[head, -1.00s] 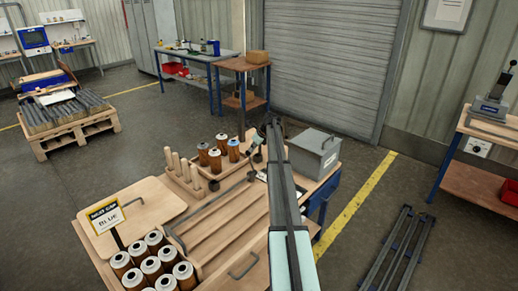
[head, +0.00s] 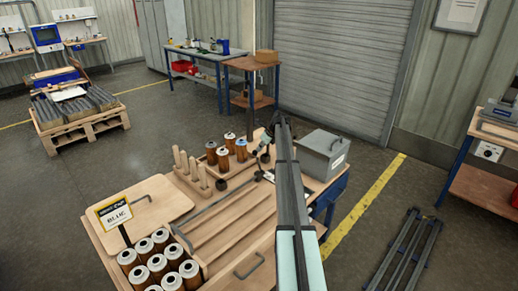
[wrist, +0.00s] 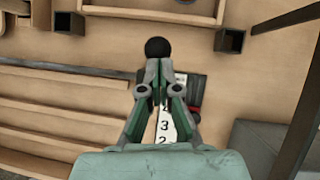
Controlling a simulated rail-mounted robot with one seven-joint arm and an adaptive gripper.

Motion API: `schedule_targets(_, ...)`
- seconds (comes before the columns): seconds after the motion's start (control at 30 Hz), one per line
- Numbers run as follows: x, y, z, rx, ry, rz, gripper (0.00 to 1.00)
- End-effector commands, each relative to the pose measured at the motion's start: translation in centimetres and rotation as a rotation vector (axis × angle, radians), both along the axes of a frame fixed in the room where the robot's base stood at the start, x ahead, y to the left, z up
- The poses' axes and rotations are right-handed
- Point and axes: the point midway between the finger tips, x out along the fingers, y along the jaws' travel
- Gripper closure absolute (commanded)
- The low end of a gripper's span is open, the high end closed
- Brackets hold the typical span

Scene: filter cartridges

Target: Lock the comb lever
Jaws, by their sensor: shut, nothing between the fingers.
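The lever's round black knob (wrist: 158,48) shows in the wrist view, just beyond my fingertips. My gripper (wrist: 159,68) is shut and empty; its fingertips overlap the knob's near edge in the picture, and I cannot tell whether they touch it. Most of the lever below the knob is hidden by my fingers. In the head view my gripper (head: 277,122) is above the far end of the bench, and the lever is small and partly hidden by the arm. A dark bar (head: 215,205), perhaps the comb, runs along the grooved wooden board (head: 215,232).
A white numbered strip (wrist: 165,128) lies under my gripper. Two square dark posts (wrist: 230,41) (wrist: 68,22) stand beyond it. A grey lidded box (head: 322,148) is right of the arm.

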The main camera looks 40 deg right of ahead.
Motion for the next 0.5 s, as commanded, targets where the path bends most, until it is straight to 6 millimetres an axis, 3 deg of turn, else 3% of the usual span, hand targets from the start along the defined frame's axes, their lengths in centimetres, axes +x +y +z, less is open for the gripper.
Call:
schedule_targets(0.13, -2.1, -0.2, 1.9, -0.001, 0.0, 0.003, 1.0)
schedule_targets(0.5, -2.9, -1.3, 8.5, -0.002, -0.002, 0.006, 1.0)
